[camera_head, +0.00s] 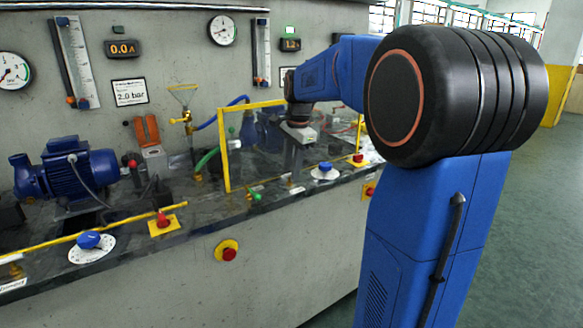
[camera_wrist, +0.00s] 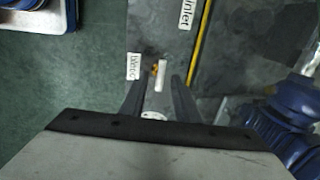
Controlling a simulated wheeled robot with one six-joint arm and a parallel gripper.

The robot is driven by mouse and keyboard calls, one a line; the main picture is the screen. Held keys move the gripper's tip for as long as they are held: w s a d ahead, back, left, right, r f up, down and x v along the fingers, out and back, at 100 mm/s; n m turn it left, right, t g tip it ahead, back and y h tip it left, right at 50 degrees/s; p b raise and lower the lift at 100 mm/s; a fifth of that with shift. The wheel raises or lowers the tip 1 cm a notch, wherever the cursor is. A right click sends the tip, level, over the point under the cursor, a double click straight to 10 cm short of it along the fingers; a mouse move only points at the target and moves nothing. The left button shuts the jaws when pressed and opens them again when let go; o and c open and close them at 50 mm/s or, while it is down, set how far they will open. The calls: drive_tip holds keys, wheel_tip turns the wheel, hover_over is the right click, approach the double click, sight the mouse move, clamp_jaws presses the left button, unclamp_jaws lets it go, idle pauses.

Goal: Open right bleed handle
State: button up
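A small white handle (camera_wrist: 161,77) on a yellow fitting (camera_wrist: 154,68) lies between my fingers in the wrist view; it looks like the right bleed handle. A white label (camera_wrist: 134,66) is just left of it. My gripper (camera_wrist: 158,86) is open, one finger on each side of the handle, with visible gaps and nothing held. I cannot tell how far above the handle the fingertips are. In the head view my gripper (camera_head: 292,166) points down over the right part of the bench, and a small brass fitting (camera_head: 291,181) shows below it.
A yellow frame (camera_head: 227,155) stands left of my gripper. A blue dial (camera_head: 325,168) and a red button (camera_head: 357,159) sit to its right, a green-handled part (camera_head: 255,194) to its left. A blue motor (camera_head: 72,173) is at far left. Blue machinery (camera_wrist: 290,115) is at right in the wrist view.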

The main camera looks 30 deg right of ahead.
drive_tip(key=shift+c, duration=0.4)
clamp_jaws()
drive_tip(key=shift+n, duration=0.4)
drive_tip(key=n, duration=0.2)
drive_tip(key=shift+w+d+n+y, duration=0.1)
drive_tip(key=shift+w+n+y, duration=0.05)
drive_tip(key=shift+n+y, duration=0.2)
drive_tip(key=n, duration=0.3)
drive_tip(key=shift+w+d+n+y, duration=0.1)
drive_tip(key=shift+n+y, duration=0.25)
drive_tip(key=n+g, duration=0.1)
drive_tip(key=n, duration=0.4)
drive_tip(key=shift+w+y, duration=0.15)
drive_tip(key=shift+y, duration=0.15)
drive_tip(key=n+g, duration=0.1)
drive_tip(key=n, duration=0.4)
drive_tip(key=shift+w, duration=0.15)
drive_tip(key=shift+n, duration=0.5)
